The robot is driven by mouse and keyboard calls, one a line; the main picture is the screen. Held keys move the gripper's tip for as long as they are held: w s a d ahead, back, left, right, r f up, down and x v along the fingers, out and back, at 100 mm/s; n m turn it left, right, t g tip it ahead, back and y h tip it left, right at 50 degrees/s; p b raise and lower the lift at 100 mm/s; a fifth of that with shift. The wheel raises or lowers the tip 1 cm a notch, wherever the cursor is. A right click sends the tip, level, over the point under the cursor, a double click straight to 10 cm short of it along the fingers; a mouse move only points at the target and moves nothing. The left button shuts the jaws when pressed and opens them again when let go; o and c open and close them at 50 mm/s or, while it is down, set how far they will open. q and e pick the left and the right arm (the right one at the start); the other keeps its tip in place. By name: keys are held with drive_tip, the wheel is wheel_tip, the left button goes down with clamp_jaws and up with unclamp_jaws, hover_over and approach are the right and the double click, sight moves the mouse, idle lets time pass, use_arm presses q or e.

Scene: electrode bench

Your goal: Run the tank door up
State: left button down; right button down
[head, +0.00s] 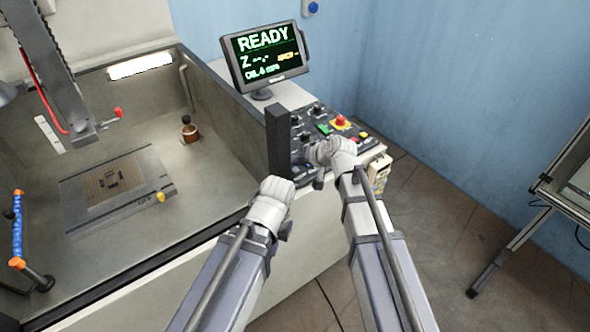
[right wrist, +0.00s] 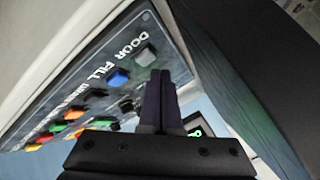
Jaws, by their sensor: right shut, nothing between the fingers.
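The control panel (head: 325,135) sits on the right end of the tank housing. In the right wrist view its DOOR label (right wrist: 124,42) is readable, with a grey button (right wrist: 145,54) and a blue button (right wrist: 118,78) near it. My right gripper (right wrist: 160,78) is shut and empty, its tips beside the grey button; I cannot tell if they touch it. In the head view the right wrist hides part of the panel. The tank (head: 205,185) is open to view from above and I cannot make out its door. My left arm is in front of the tank's right corner, its fingers hidden.
A monitor (head: 265,55) behind the panel reads READY. A patterned plate (head: 115,185) lies in the tank. A stand (head: 545,190) is at the far right, with clear floor before it.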

drive_tip(key=shift+f+b, duration=0.4)
